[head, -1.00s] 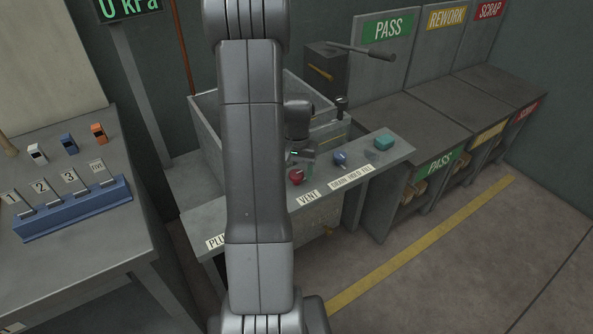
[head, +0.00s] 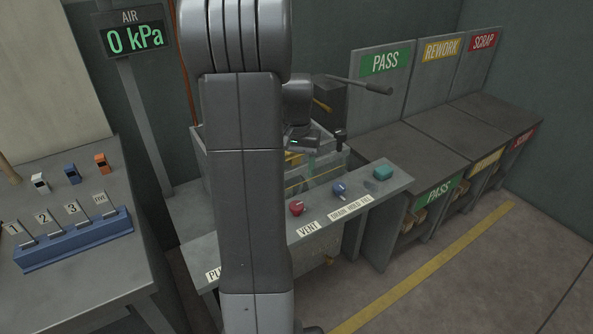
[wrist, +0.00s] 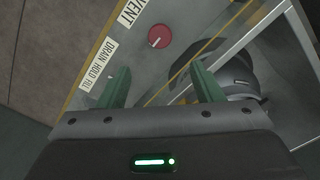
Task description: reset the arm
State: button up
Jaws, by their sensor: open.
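My gripper (wrist: 162,88) is open in the wrist view, with its two green fingers apart and nothing between them. It points down over the tank bench, beside the red VENT knob (wrist: 159,36). In the head view my arm covers the middle of the picture, and the wrist end shows to its right above the tank (head: 335,180). The fingers are small and partly hidden there. The red knob (head: 297,208) also shows in the head view, below and apart from the wrist.
A lever (head: 352,84) sticks out behind. PASS, REWORK and SCRAP bins stand at right. A numbered blue rack (head: 75,240) is at left. The gauge (head: 135,39) reads 0 kPa.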

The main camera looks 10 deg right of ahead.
aim_at(296, 205)
jog(key=shift+f, duration=0.1)
notch_tip(296, 205, down, 14)
jog(key=shift+r+b, duration=0.15)
jog(key=shift+b, duration=0.65)
